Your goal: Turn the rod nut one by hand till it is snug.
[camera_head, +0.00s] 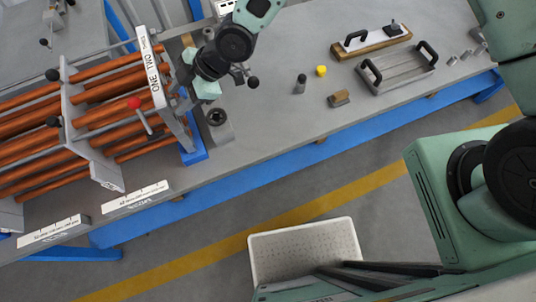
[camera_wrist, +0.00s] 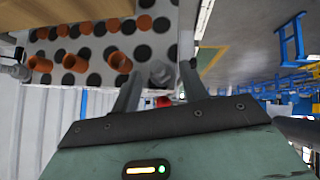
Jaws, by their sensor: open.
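The tube bundle with orange tubes and grey plates lies at the left of the bench in the head view; its end plate (camera_head: 158,75) carries the label "ONE TWO". My gripper (camera_head: 184,92) is at the right end of this bundle, and its fingertips are mostly hidden there. In the wrist view my gripper (camera_wrist: 162,69) is open, with one finger on each side of a grey nut-like end (camera_wrist: 160,74) at the edge of the perforated tube plate (camera_wrist: 100,45). I cannot tell whether the fingers touch it, or read which nut it is.
A red knob (camera_head: 134,103) sticks out from the bundle. The bench front (camera_head: 270,135) is clear.

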